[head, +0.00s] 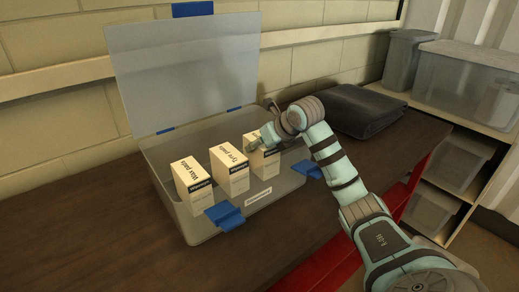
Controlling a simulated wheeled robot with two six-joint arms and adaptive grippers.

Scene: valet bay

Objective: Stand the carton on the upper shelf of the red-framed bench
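Three white-and-yellow cartons stand upright in an open clear box (160,150): the carton labelled "Wax pads" (190,187), the carton labelled "Tyre pads" (232,168), and a third carton (264,158) at the right, its label partly covered. My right gripper (257,140) is at the top of this third carton. Its fingers are small and partly hidden, so I cannot tell whether it grips the carton. The bench has a dark wooden top (100,225) and red frame parts (322,266) along its front. No upper shelf is clearly visible. My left gripper is not in view.
The box's clear lid (180,70) stands open at the back, and blue latches (224,216) stick out at its front. A folded dark cloth (352,108) lies right of the box. Grey bins (465,80) stand on a shelf unit (470,122) at the right. The bench's left front is clear.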

